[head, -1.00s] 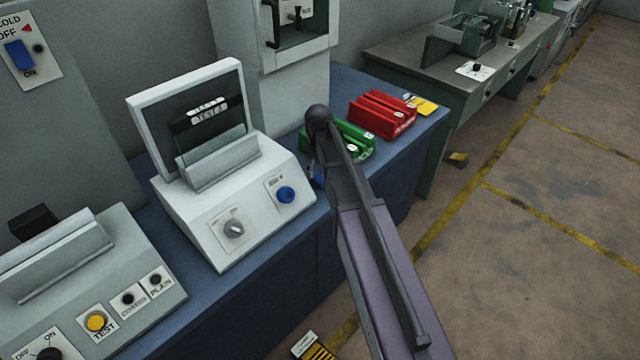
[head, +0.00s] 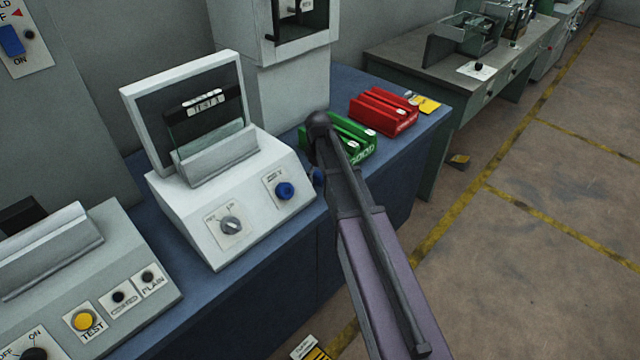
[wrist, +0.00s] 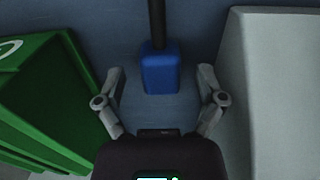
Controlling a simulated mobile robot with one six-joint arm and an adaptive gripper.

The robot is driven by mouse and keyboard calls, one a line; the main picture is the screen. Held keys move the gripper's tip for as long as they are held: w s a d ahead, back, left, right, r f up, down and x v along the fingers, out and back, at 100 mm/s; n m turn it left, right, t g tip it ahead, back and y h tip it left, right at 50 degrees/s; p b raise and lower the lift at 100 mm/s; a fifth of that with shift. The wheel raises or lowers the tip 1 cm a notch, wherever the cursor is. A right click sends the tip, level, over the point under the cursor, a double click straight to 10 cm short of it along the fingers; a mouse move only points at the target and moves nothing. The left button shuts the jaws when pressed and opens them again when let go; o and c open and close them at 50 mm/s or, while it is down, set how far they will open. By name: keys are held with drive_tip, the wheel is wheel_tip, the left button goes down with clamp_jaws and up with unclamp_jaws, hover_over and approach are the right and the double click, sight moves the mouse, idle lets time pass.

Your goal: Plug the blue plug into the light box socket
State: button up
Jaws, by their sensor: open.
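The blue plug (wrist: 160,72) with its black cable is in the upper middle of the wrist view, over the blue bench top. My gripper (wrist: 160,76) is open, with one finger on each side of the plug and visible gaps between. In the head view my arm hides most of the gripper; a small blue patch (head: 318,176) shows beside the arm. The white light box (head: 195,205) stands left of my arm, with a raised framed screen. Its sloping front has a round blue fitting (head: 285,190) on a label; I cannot tell whether this is the socket.
Green racks (head: 350,140) and red racks (head: 383,110) stand on the blue bench behind my arm. In the wrist view, green (wrist: 40,105) flanks the gripper left and a pale grey body (wrist: 275,90) right. A grey tester (head: 110,285) is at lower left.

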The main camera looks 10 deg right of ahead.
drive_tip(key=shift+f, duration=0.4)
idle(0.3)
drive_tip(key=c, duration=1.2)
